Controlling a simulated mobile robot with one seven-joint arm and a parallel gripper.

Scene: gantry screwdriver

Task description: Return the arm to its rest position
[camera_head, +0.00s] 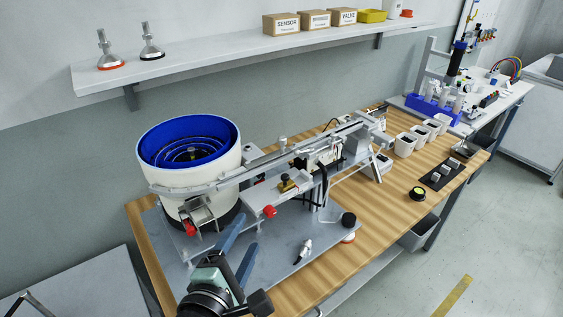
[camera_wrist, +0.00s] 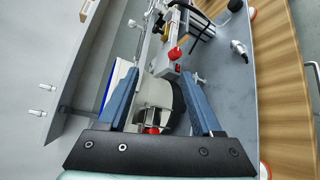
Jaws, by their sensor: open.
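My gripper (camera_head: 241,250) is at the lower left of the head view, above the front left of the wooden workbench (camera_head: 165,275). Its two blue fingers are apart, and nothing shows held between them. In the wrist view my gripper (camera_wrist: 160,95) is open, with a finger on each side. The feeder's white bowl base and a red knob (camera_wrist: 152,130) show beyond the gap between the fingers. I cannot tell the exact distance from the fingers to the feeder.
A bowl feeder (camera_head: 170,185) with a blue inside stands close behind my gripper. Its rail runs right along the bench. A red knob (camera_head: 269,211) sticks out in front. A small metal tool (camera_head: 306,246) lies on the grey plate (camera_head: 285,240). A shelf (camera_head: 220,58) spans the wall. Open floor lies right.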

